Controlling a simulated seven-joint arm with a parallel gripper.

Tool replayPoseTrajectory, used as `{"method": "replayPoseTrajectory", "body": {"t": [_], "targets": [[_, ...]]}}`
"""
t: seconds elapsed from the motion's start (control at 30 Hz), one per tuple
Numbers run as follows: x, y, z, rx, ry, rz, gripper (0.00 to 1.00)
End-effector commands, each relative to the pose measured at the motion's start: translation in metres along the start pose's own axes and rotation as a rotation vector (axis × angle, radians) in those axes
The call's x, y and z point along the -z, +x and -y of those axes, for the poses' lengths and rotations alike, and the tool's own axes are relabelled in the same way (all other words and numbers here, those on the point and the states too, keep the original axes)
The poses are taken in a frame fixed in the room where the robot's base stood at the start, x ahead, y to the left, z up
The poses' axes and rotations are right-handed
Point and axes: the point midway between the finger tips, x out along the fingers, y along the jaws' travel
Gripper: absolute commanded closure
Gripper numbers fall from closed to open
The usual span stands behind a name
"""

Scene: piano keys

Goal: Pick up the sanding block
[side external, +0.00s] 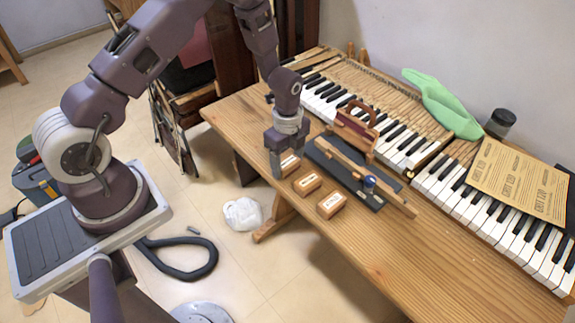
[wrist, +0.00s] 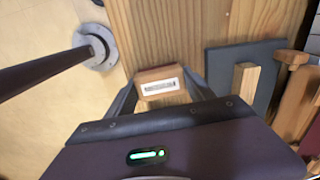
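My gripper (side external: 280,160) is over the near left edge of the wooden table. In the wrist view its two fingers (wrist: 161,82) are apart, with a small labelled wooden box (wrist: 147,75) between or just below them; I cannot tell if they touch it. A dark red block with an arched wooden handle (side external: 354,130) stands farther back, near the keys; it looks like the sanding block. It is partly visible at the right edge of the wrist view (wrist: 296,105). My gripper is apart from it, to its left.
Two more labelled boxes (side external: 307,184) (side external: 331,204) sit to the right. A dark board (side external: 325,163) with a wooden stick (side external: 345,160) and a small blue-topped item (side external: 369,184) lies behind them. The front right table is clear.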

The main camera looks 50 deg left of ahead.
Motion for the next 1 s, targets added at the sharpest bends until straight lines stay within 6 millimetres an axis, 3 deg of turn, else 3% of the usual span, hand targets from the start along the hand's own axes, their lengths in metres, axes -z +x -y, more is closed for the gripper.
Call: {"method": "replayPoseTrajectory", "body": {"t": [0.1, 0.3, 0.7, 1.0], "targets": [[0.0, 0.0, 0.0, 0.0, 0.0, 0.0, 0.79], [0.0, -0.004, 0.001, 0.001, 0.0, 0.0, 0.79], [0.0, -0.091, 0.001, 0.004, -0.001, -0.001, 0.79], [0.0, -0.101, 0.0, 0.0, 0.0, 0.0, 0.79]]}}
